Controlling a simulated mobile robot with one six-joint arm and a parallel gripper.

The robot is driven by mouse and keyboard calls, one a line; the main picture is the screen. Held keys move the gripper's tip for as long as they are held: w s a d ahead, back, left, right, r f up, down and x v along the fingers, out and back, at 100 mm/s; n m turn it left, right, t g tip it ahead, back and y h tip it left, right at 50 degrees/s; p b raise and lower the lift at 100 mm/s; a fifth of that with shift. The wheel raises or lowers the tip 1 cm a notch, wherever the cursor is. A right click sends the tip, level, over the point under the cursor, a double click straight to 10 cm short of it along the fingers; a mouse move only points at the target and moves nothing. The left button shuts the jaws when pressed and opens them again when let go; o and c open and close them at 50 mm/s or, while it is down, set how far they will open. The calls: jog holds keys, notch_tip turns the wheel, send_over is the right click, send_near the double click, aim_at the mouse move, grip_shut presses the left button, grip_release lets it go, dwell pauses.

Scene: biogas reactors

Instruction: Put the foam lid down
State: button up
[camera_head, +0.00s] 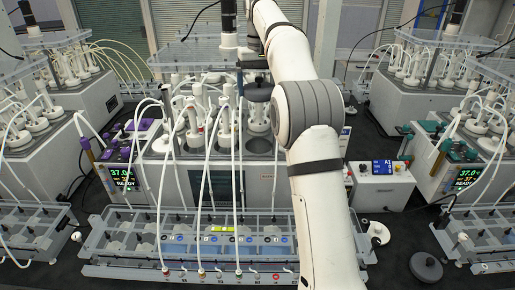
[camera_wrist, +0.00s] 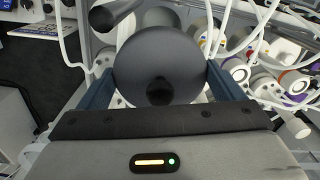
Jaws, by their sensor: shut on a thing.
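My gripper (camera_wrist: 162,78) is shut on a dark grey round foam lid (camera_wrist: 158,60), with one blue finger at each side of its rim. A black knob stands on the lid's near face. In the head view the held lid (camera_head: 259,92) shows as a dark disc above the middle reactor block (camera_head: 262,172), left of my arm. My gripper is mostly hidden there. A second dark grey disc with a knob (camera_head: 426,267) lies on the black bench at the lower right.
White-capped bottles and tubes (camera_head: 195,120) crowd the block beside the held lid. A clear rack (camera_head: 200,240) stands in front. A small white unit with a blue display (camera_head: 382,180) is right of my arm. Some bare bench (camera_head: 400,225) shows near the second disc.

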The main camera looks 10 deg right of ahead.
jog(key=f, duration=1.7)
jog(key=shift+s+f, duration=0.2)
jog(key=shift+f, duration=0.15)
jog(key=shift+s+a+f+b, duration=0.1)
jog(key=shift+s+f+b, duration=0.2)
jog(key=shift+f, duration=0.45)
jog(key=o, duration=0.7)
jog(key=shift+o, duration=0.2)
notch_tip(320, 180, up, 14)
jog(key=shift+w+f, duration=0.2)
jog(key=shift+w, duration=0.2)
